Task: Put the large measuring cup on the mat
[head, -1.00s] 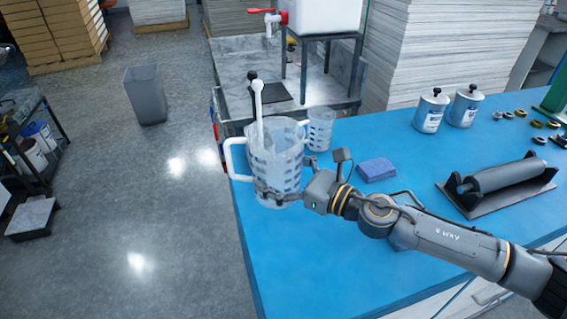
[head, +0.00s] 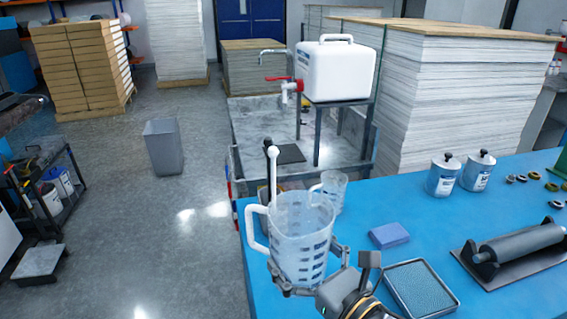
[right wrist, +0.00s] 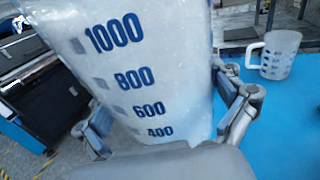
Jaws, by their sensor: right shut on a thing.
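The large measuring cup (head: 300,235) is clear, with a white handle on its left and dark printed markings. My right gripper (head: 308,268) is shut around its lower body, and the cup is upright near the blue table's left edge. In the right wrist view the cup (right wrist: 150,70) fills the middle, showing blue numbers from 400 to 1000, with a finger on each side. A flat dark mat (head: 290,153) lies on the grey bench behind, near the tap. My left gripper is not in view.
A smaller measuring cup (head: 333,190) stands behind the large one on the blue table (head: 390,205). A white stick (head: 273,170) rises behind the large cup's rim. A white container (head: 336,70) with a red tap (head: 287,88) stands on a raised stand beside the mat.

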